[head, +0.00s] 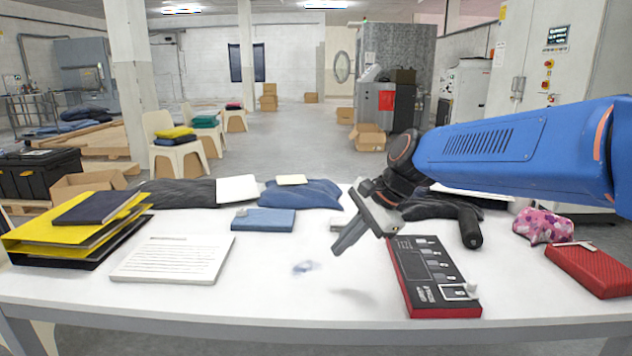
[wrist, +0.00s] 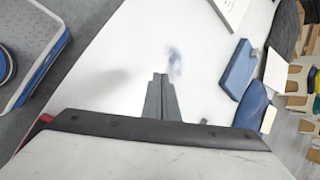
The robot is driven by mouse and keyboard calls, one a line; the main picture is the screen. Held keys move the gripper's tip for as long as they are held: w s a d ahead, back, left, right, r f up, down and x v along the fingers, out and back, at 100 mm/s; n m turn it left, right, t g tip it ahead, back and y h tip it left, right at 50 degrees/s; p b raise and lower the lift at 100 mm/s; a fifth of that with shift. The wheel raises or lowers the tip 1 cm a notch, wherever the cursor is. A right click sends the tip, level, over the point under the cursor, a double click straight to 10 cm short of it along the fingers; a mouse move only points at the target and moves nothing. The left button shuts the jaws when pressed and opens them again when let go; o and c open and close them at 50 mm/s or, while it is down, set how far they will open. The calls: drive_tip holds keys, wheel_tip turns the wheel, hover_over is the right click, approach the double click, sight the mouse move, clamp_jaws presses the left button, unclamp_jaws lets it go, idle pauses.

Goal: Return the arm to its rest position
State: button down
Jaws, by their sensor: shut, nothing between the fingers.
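My blue arm (head: 510,148) reaches in from the right over the white table (head: 260,310). The fingers are together and empty. In the wrist view my gripper (wrist: 160,82) shows as two grey fingers side by side, above the white tabletop (wrist: 125,75). A small blue-grey smudge (head: 304,267) lies on the table below and left of the fingers.
A dark handle-like object (head: 470,228), a pink patterned pouch (head: 542,226) and a red case (head: 592,268) lie to the right. The table's front centre is clear.

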drive_tip(key=s+d+f+n+t+h, duration=0.1)
drive_tip(key=s+d+f+n+h, duration=0.2)
drive_tip(key=s+d, duration=0.8)
drive_tip(key=s+d+f+n+t+h, duration=0.1)
drive_tip(key=s+d+f+n+h, duration=0.2)
drive_tip(key=s+d+f+n, duration=0.4)
drive_tip(key=s+d+n, duration=0.2)
drive_tip(key=s+d, duration=0.3)
drive_tip(key=shift+s+d+t, duration=0.15)
drive_tip(key=shift+s+t, duration=0.15)
drive_tip(key=shift+s, duration=0.1)
